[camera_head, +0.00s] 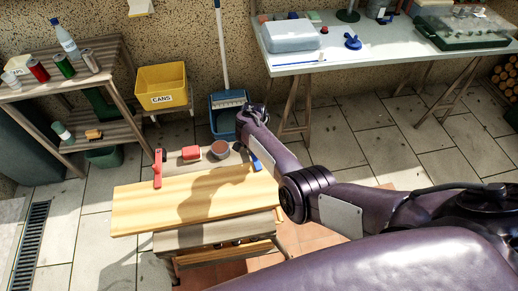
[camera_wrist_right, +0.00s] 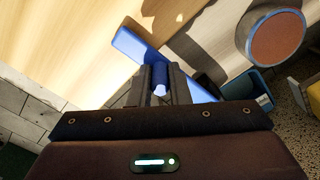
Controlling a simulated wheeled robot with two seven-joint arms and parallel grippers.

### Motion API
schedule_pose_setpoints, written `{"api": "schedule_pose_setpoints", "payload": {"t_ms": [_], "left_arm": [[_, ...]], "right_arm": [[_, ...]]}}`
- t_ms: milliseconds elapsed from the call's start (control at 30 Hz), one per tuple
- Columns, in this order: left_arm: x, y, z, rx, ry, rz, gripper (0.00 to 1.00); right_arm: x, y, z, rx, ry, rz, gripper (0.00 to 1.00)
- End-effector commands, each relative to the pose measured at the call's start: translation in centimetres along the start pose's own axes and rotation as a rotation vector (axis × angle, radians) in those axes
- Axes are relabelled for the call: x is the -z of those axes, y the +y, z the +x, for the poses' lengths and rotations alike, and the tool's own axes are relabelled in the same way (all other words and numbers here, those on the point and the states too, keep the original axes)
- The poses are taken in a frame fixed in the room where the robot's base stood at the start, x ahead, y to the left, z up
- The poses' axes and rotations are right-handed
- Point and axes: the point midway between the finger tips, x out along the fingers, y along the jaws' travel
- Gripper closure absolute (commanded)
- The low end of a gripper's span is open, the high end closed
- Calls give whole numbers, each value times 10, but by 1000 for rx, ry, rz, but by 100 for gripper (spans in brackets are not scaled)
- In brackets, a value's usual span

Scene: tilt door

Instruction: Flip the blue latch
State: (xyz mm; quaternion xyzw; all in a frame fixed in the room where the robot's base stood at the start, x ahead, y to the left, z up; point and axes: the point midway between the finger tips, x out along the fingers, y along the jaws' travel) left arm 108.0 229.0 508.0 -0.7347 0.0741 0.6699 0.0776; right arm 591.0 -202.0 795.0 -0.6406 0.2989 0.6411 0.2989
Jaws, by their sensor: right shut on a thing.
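The blue latch (camera_head: 257,164) is at the right end of the workbench, by the wooden board, partly hidden by my right arm in the head view. In the right wrist view it shows as a long blue bar (camera_wrist_right: 137,44) lying slantwise by the pale board, with a blue part between my fingers. My right gripper (camera_wrist_right: 161,78) is shut on that blue part. In the head view my right arm comes in from the right and hides the fingertips. My left gripper is not in view.
Tables flank the back.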

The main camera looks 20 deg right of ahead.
Motion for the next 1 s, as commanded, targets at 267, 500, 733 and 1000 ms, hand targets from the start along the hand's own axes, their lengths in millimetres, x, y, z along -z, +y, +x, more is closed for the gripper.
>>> {"api": "schedule_pose_setpoints", "payload": {"t_ms": [267,500,733,1000], "left_arm": [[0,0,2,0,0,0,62],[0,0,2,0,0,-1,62],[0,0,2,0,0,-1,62],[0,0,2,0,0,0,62]], "right_arm": [[-5,-7,-1,2,1,95,100],[-6,-9,-1,2,1,115,100],[-6,-9,-1,2,1,115,100],[-7,-9,-1,2,1,114,62]]}}
